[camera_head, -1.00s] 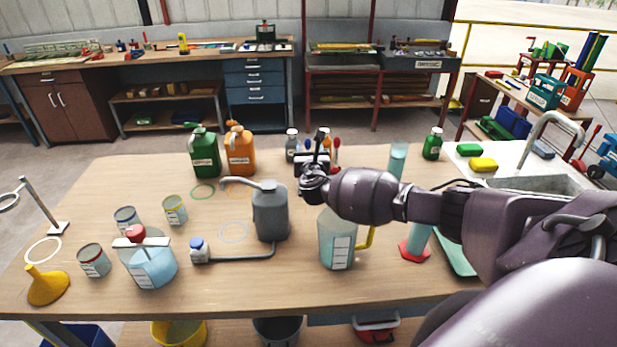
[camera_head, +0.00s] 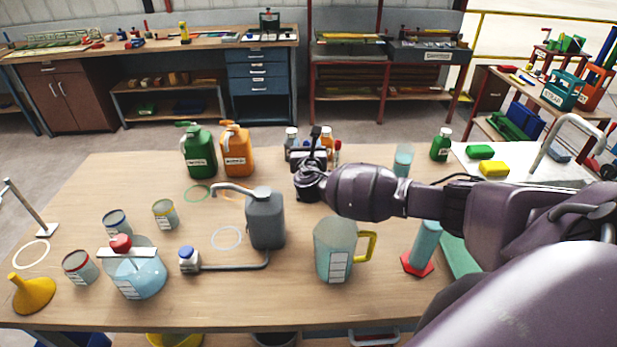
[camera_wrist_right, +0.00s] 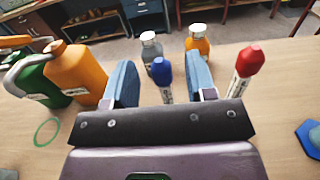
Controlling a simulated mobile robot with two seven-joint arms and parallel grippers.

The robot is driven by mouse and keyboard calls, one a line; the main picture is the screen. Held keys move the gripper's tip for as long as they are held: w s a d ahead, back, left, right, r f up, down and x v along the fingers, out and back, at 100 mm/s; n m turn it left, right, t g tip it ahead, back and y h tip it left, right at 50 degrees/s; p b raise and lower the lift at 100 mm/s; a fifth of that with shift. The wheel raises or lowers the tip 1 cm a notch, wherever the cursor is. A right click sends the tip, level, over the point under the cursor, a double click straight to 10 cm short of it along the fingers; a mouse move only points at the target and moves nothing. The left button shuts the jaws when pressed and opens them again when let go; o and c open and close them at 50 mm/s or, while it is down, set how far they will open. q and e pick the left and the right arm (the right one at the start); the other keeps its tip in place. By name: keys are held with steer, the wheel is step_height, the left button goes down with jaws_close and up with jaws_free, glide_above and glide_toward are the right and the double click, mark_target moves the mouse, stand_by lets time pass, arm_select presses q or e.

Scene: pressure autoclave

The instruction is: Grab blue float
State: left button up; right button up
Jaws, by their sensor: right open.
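The blue float (camera_wrist_right: 161,70), with a rounded blue top and a pale labelled stem, stands upright in the right wrist view. It appears between the two blue fingers of my right gripper (camera_wrist_right: 162,84), with a gap on each side. Its lower part is hidden behind the gripper body. The right gripper is open and empty. In the head view the right gripper (camera_head: 309,155) is over the back middle of the table, largely covering the float there. My left gripper is not in view.
A red-topped float (camera_wrist_right: 248,62) stands close to the right finger. Orange (camera_head: 237,152) and green (camera_head: 198,155) canisters are to the left. A grey can (camera_head: 266,222) and clear pitcher (camera_head: 334,253) stand nearer.

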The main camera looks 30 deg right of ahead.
steer(key=shift+w+d, duration=0.2)
steer(key=shift+w, duration=0.1)
steer(key=shift+s+a, duration=0.1)
steer(key=shift+c, duration=0.5)
jaws_close()
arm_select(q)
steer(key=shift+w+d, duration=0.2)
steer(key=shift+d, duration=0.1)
arm_select(e)
steer(key=shift+r, duration=0.1)
